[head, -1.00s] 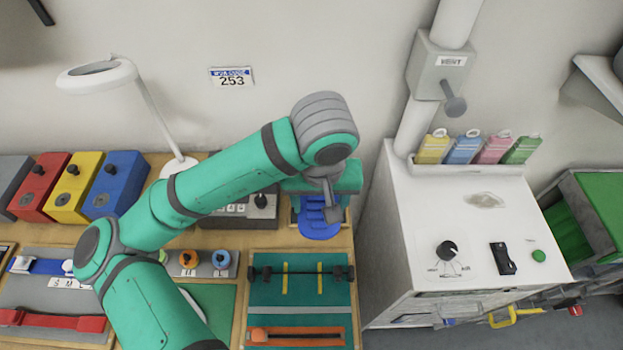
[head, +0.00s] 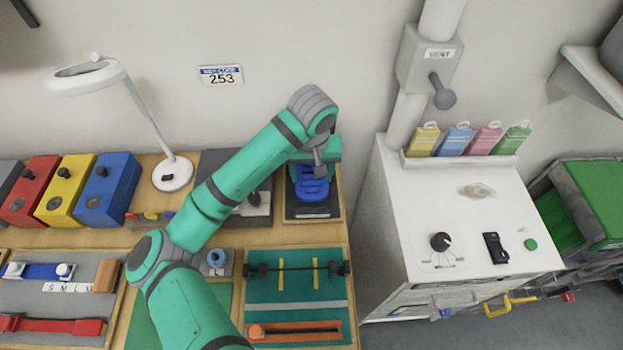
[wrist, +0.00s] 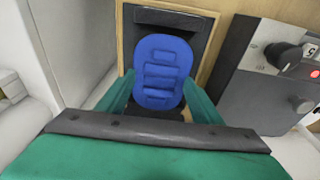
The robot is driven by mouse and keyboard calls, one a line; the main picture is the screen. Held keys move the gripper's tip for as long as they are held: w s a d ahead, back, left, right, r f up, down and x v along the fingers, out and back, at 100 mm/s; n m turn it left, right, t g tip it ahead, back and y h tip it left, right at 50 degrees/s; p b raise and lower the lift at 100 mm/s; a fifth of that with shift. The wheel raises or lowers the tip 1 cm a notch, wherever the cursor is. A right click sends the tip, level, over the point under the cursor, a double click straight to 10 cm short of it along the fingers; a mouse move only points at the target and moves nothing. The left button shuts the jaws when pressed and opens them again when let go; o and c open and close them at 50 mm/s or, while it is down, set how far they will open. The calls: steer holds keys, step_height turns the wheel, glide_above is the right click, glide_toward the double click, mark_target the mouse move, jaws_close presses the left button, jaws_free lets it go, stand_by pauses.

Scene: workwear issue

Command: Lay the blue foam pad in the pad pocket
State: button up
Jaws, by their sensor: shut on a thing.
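The blue foam pad (head: 312,187) is rounded, with grooves across it. My gripper (wrist: 162,88) is shut on it, one green finger at each side edge in the wrist view, where the pad (wrist: 163,62) shows face-on. The pad is over a dark recessed panel in a wooden frame, which looks like the pad pocket (head: 328,210); its dark floor also shows around the pad in the wrist view (wrist: 132,45). I cannot tell whether the pad touches the pocket floor. My gripper and wrist hide the pocket's far part in the head view.
A grey control box (head: 262,205) with a black knob stands just left of the pocket. A teal tray (head: 295,300) with a black bar lies in front. A white cabinet (head: 460,190) stands to the right across a gap. A lamp (head: 172,173) stands further left.

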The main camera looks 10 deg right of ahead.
mark_target(311, 178)
steer(key=shift+f, duration=1.5)
steer(key=shift+f, duration=0.1)
steer(key=o, duration=1)
steer(key=shift+o, duration=0.2)
step_height(311, 178, up, 12)
steer(key=s, duration=0.1)
steer(key=shift+s+a, duration=0.2)
steer(key=shift+s, duration=0.15)
